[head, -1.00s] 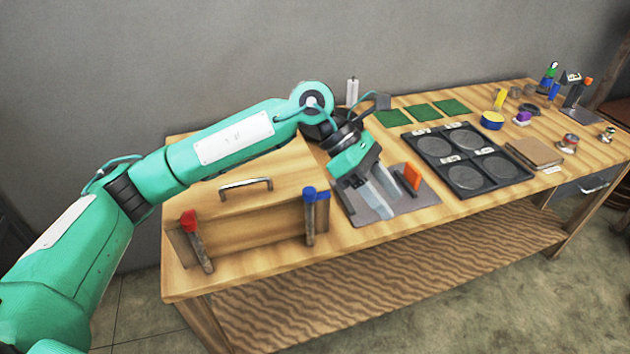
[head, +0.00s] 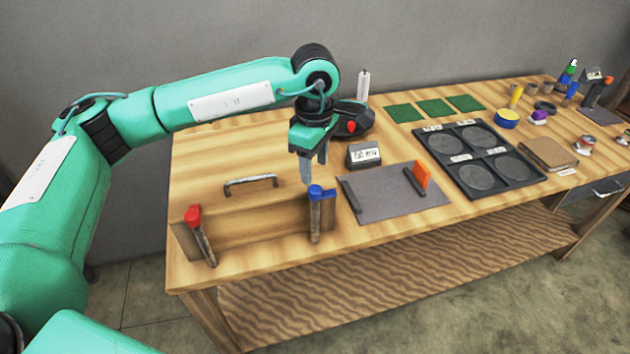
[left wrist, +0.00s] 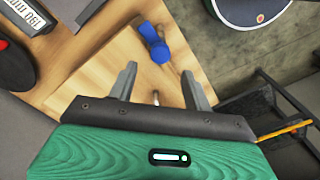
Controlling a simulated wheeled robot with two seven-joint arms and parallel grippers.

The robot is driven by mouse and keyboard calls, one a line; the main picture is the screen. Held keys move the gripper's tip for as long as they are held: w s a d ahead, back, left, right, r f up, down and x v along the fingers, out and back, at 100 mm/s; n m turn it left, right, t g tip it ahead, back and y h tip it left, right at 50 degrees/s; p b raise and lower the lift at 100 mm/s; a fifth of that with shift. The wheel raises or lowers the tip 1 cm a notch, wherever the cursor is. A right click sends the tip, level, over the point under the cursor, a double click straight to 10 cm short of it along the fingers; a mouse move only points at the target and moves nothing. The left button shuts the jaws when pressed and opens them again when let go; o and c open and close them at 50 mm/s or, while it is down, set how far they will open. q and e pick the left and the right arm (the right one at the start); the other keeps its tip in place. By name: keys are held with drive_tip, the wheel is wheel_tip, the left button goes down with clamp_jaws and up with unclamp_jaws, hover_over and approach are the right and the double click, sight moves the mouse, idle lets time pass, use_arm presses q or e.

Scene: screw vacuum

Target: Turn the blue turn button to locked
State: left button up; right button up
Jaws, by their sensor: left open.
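The blue turn button (head: 316,192) sits on top of a dark post at the right end of a wooden panel on the bench. In the left wrist view the blue turn button (left wrist: 154,42) shows beyond the fingertips, between their lines. My left gripper (head: 314,174) hangs just above and behind the button, fingers pointing down. It is open and empty, and seems apart from the button; the left wrist view (left wrist: 160,78) shows a clear gap between its fingers. Whether the button is at locked cannot be read. My right gripper is not in view.
A red turn button (head: 193,216) on a similar post stands at the panel's left end. A metal handle (head: 250,183) lies between. Right are a labelled block (head: 363,154), a grey mat (head: 385,197) with an orange piece (head: 421,175), and a black tray (head: 507,183).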

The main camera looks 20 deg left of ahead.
sight(315, 189)
use_arm(q)
wheel_tip(315, 189, down, 6)
drive_tip(key=shift+r+p, duration=0.2)
drive_tip(key=shift+p, duration=0.3)
drive_tip(key=shift+f, duration=0.45)
drive_tip(key=c, duration=1)
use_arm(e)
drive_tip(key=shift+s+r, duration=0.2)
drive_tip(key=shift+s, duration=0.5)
